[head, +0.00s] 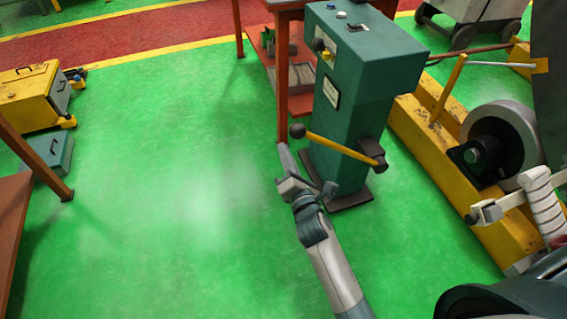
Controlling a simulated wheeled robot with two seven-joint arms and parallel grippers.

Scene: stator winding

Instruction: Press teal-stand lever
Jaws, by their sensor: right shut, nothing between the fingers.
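The teal stand (362,75) stands upright right of centre, with buttons on its top. Its lever (335,145) is a yellow bar with a black ball knob (297,131) at its left end and a dark pivot bracket (372,153) at its right. The lever slopes, with the knob end higher. My right gripper (284,155) is shut and empty, its tips just below and left of the knob in the picture. I cannot tell whether they touch the lever. My left gripper is out of view.
An orange-red table (282,60) stands behind the stand. A yellow machine base (435,150) with a grey roller (500,130) is close on the right. A yellow toolbox (25,100) and teal case (50,155) are at left. The green floor between is clear.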

